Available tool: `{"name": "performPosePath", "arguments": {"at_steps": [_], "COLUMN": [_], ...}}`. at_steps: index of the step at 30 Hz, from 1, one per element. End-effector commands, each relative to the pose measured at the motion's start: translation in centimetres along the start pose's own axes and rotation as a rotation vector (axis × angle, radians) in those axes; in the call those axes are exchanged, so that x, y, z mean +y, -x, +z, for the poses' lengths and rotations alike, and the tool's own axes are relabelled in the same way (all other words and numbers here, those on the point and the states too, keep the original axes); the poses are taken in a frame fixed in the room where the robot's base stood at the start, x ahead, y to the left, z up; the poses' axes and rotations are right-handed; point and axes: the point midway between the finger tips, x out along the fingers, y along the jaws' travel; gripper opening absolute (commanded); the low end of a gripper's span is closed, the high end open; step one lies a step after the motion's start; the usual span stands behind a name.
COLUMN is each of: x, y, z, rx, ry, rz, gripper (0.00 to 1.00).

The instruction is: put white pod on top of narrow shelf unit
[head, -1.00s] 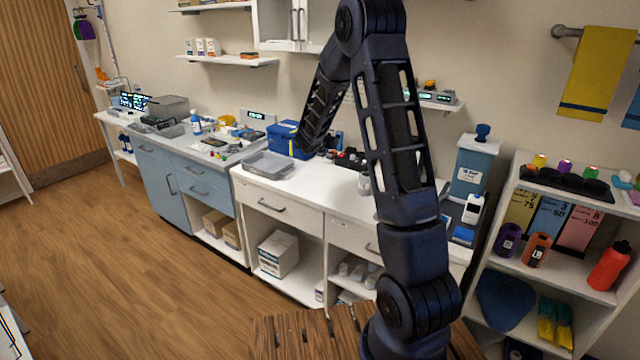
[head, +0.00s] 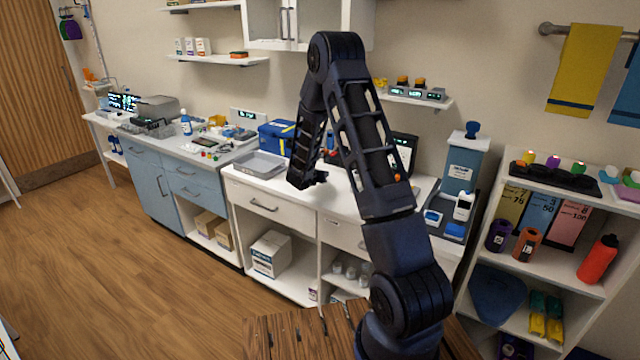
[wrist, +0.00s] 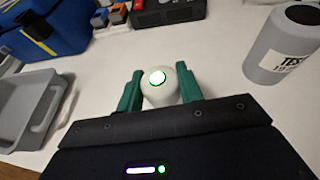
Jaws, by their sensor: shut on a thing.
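The white pod (wrist: 160,95), with a green-lit ring on its top, is between the green fingers of my gripper (wrist: 158,92) in the wrist view. My gripper is shut on it. The white counter lies beneath them; I cannot tell whether the pod touches it. In the head view my gripper (head: 306,180) hangs over the front part of the counter, and the pod is hidden. A white shelf unit (head: 478,287) stands at the right. Its top holds a black rack (head: 545,178) with coloured pods. I cannot tell for sure whether this is the narrow one.
A grey tray (head: 258,166) and blue bag (head: 277,137) are left of my gripper on the white counter (head: 350,203). A grey labelled bottle (wrist: 283,48) stands to the pod's right. A slatted wooden surface (head: 290,337) is in front.

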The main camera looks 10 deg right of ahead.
Motion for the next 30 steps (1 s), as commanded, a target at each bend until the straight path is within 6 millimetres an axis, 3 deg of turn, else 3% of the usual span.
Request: {"name": "performPosePath", "arguments": {"at_steps": [5,14,26,27,30], "x": [0.0,0.0,0.0,0.0,0.0], "y": [-0.3,-1.5,-1.7,-1.7,-1.7], "z": [-0.7,-3.8,-4.2,-4.2,-4.1], "rx": [-0.001,0.000,0.000,-0.001,-0.001], "ry": [-0.001,0.000,-0.001,-0.001,-0.001], "rz": [0.000,0.000,0.001,0.001,0.001], "gripper": [0.11,0.11,0.11,0.42,0.58]}}
